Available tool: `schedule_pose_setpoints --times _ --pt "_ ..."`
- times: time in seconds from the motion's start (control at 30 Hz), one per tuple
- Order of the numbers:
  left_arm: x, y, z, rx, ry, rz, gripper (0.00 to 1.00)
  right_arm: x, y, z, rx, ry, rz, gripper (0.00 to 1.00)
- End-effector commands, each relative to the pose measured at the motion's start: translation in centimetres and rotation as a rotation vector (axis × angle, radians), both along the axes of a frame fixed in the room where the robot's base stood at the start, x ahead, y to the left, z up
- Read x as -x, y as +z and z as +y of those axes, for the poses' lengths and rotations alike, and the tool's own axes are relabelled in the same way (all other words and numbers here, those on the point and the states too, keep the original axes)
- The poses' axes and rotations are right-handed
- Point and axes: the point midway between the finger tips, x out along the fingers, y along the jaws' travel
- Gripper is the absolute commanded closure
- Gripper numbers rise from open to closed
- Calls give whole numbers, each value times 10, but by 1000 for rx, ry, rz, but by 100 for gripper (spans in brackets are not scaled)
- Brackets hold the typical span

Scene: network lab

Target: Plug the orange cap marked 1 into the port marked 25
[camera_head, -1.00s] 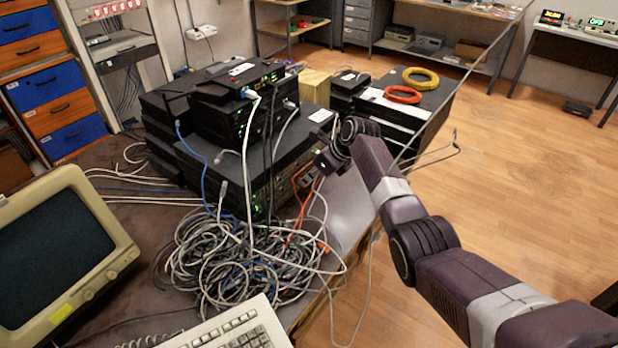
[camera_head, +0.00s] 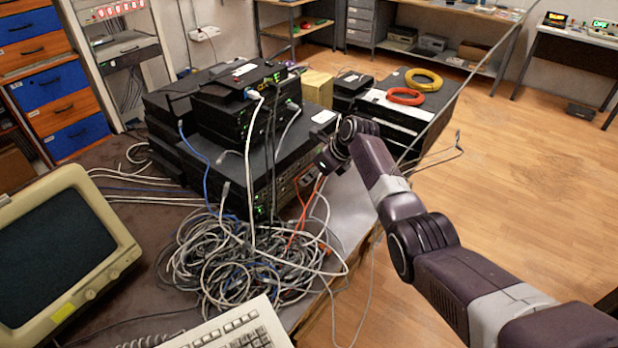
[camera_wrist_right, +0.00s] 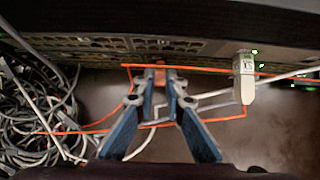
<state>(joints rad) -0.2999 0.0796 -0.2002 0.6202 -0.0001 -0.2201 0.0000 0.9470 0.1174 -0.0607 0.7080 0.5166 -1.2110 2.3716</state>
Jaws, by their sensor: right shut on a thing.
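My right gripper (camera_head: 309,177) is at the front of the black equipment stack (camera_head: 292,150) on the table. In the right wrist view its two blue fingers (camera_wrist_right: 160,84) are shut on the small orange cap (camera_wrist_right: 159,76), right by the perforated edge of a black unit (camera_wrist_right: 110,46). The cap is largely hidden between the fingertips, and I cannot read its mark. An orange cable crosses by the fingertips. I cannot make out the port marked 25 or whether the cap is in a port. My left gripper is not in view.
A white plug (camera_wrist_right: 243,78) sits in the unit to the right of my fingers, with green lights beside it. A heap of tangled cables (camera_head: 245,262) lies below the stack. An old monitor (camera_head: 60,255) and a keyboard (camera_head: 230,330) are at the front left.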

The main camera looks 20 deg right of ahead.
Motion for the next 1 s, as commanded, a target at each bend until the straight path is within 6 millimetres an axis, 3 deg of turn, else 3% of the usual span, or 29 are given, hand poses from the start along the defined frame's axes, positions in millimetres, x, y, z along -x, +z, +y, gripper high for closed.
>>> schedule_pose_setpoints --times 0.73,0.77,0.8,0.9,1.0 --pt "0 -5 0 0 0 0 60 -6 0 5 0 0 0 100" --pt "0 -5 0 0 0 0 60 -6 0 4 0 0 0 86" --pt "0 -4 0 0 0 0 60 -6 0 4 0 0 0 82" --pt "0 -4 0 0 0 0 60 -5 0 4 0 0 0 71" --pt "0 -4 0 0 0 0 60 -5 0 4 0 0 0 69"
